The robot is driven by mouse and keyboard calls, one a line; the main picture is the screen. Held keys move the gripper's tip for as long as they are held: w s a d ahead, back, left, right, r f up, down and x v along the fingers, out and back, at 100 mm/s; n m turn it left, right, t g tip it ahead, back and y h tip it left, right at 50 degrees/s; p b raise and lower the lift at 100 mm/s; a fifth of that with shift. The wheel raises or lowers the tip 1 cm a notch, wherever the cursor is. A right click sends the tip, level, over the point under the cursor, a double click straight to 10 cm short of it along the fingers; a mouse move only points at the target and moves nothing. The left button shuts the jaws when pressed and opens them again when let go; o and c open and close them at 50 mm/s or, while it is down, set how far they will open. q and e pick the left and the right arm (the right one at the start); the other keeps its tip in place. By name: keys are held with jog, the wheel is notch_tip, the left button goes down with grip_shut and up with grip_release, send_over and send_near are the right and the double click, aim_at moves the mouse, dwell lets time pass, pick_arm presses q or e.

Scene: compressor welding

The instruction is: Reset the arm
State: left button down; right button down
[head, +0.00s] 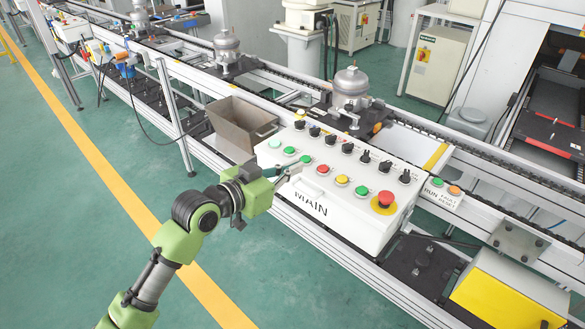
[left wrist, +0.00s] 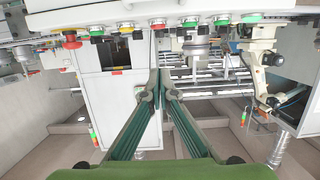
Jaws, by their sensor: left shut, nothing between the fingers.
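My left arm reaches in from the lower left of the head view. My left gripper (head: 292,172) is shut and empty, at the front left part of the white control box (head: 325,215) marked MAIN. Its tips are close to the green and red buttons; I cannot tell whether they touch the box. In the left wrist view the two fingers of my left gripper (left wrist: 161,78) meet at their tips, below the row of coloured buttons. My right gripper is in neither view.
The box carries black knobs, coloured buttons and a red emergency stop (head: 384,200). A metal bin (head: 240,125) stands left of the box. A conveyor with a silver compressor (head: 350,88) runs behind. The green floor (head: 60,190) at left is clear.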

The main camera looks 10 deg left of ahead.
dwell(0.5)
pick_arm(q)
jog(key=s+a+f+n+g+y, duration=0.1)
jog(key=a+f+y, duration=0.15)
jog(key=f, duration=0.85)
jog(key=s+a+f+n+g+y, duration=0.15)
jog(key=a+f, duration=0.25)
jog(key=f, duration=0.7)
jog(key=s+a+f+n+g+y, duration=0.15)
jog(key=a+f, duration=0.25)
jog(key=f, duration=0.8)
jog(key=s+a+f+n+y, duration=0.1)
jog(key=s+a+f+y, duration=0.15)
jog(key=s+f, duration=0.65)
jog(key=s+a+f+g, duration=0.3)
jog(key=s+f+g, duration=0.1)
jog(key=s+f, duration=1.35)
jog(key=s+f+g, duration=0.1)
jog(key=s+f, duration=0.1)
jog(key=s, duration=0.9)
jog(key=s+f+g+y, duration=0.1)
jog(key=s+f+g, duration=0.1)
jog(key=s, duration=1)
jog(key=shift+s+a+f, duration=0.3)
jog(key=shift+a+f, duration=0.1)
jog(key=shift+f, duration=0.25)
